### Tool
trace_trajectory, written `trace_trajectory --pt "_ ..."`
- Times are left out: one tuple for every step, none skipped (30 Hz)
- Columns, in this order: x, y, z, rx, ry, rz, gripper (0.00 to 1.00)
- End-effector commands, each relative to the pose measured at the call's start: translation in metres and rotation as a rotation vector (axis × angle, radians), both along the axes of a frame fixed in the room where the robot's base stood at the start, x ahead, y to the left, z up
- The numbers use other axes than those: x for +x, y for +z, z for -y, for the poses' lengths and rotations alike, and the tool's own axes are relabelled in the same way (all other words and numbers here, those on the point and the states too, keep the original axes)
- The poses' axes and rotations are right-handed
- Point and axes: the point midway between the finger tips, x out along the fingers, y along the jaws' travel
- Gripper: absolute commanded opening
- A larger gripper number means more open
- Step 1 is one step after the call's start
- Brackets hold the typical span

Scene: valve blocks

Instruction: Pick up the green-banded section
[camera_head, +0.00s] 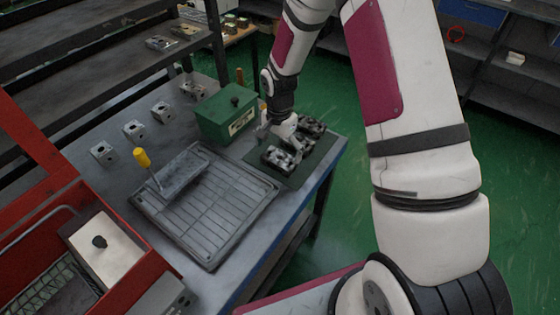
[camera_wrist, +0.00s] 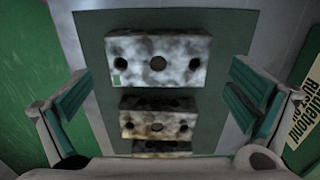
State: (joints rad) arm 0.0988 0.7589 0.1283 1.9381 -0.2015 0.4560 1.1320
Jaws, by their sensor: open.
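In the wrist view a mottled grey block (camera_wrist: 158,62) with a row of three holes carries a small green mark at its lower left corner. It lies on a dark green mat (camera_wrist: 225,25). My gripper (camera_wrist: 160,80) is open, its two fingers apart to the left and right of the view, with nothing held. Two more grey blocks lie below, a middle one (camera_wrist: 157,124) and a partly hidden one (camera_wrist: 162,147). In the head view my gripper (camera_head: 283,131) is over the mat (camera_head: 318,160), close to dark blocks (camera_head: 281,158); no green band is readable there.
A green box (camera_head: 225,114) stands just left of the mat. A grey ribbed tray (camera_head: 205,235) and a yellow-handled tool (camera_head: 142,158) are farther left. Small metal blocks (camera_head: 134,130) line the bench's back. The bench edge is close right of the mat.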

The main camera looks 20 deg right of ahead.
Motion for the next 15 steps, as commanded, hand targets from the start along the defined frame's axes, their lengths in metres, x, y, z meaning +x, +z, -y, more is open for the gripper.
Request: trace_trajectory --pt "-0.003 -0.007 0.000 0.001 -0.001 -0.006 1.00" --pt "-0.003 -0.012 0.000 0.000 0.000 -0.005 1.00" --pt "-0.004 -0.017 0.000 0.001 0.001 -0.004 1.00" --pt "-0.004 -0.021 0.000 0.001 0.000 -0.004 1.00" --pt "-0.004 -0.025 0.000 0.001 0.000 -0.004 1.00" --pt "-0.003 -0.030 0.000 0.000 0.001 -0.002 1.00" --pt "-0.003 -0.033 0.000 0.000 0.001 -0.003 1.00" --pt "-0.003 -0.036 0.000 0.000 0.001 -0.003 1.00" --pt "-0.003 -0.038 0.000 0.000 0.000 -0.003 1.00" --pt "-0.003 -0.040 0.000 0.000 0.000 -0.001 1.00" --pt "-0.003 -0.041 0.000 0.000 0.000 -0.001 1.00" --pt "-0.003 -0.041 0.000 0.000 0.000 -0.001 1.00" --pt "-0.002 -0.042 0.000 0.000 0.000 -0.001 1.00" --pt "-0.002 -0.042 0.000 0.001 0.000 -0.001 1.00" --pt "-0.002 -0.042 0.000 0.000 0.000 0.000 1.00"
